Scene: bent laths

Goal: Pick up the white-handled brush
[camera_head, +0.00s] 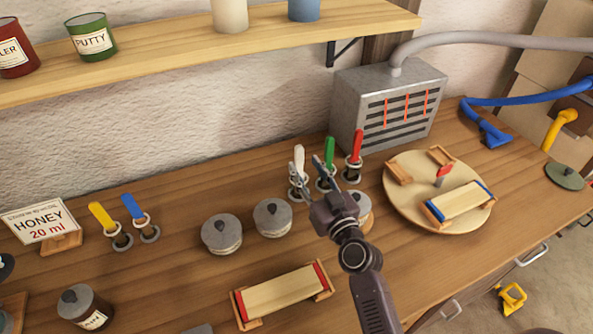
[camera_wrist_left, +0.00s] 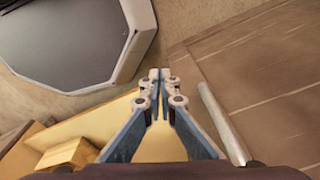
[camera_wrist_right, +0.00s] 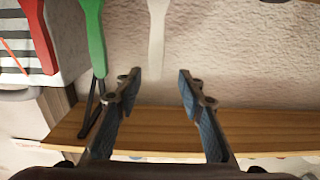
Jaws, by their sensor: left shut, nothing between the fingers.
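The white-handled brush (camera_head: 300,156) stands upright in a ring holder on the bench, left of the green-handled brush (camera_head: 329,150) and the red-handled brush (camera_head: 356,145). My right gripper (camera_head: 308,172) is open and close in front of it, partly hiding its lower part. In the right wrist view the white handle (camera_wrist_right: 156,35) lies between the lines of the two open fingers (camera_wrist_right: 157,82); I cannot tell whether either finger touches it. My left gripper (camera_wrist_left: 160,78) is shut and empty in the left wrist view, and it is outside the head view.
A grey vented metal box (camera_head: 350,95) stands behind the brushes. A round board (camera_head: 410,205) with a lath jig is at the right. Lidded jars (camera_head: 221,234) and another lath jig (camera_head: 282,292) are near my right arm. A shelf (camera_head: 180,55) hangs above.

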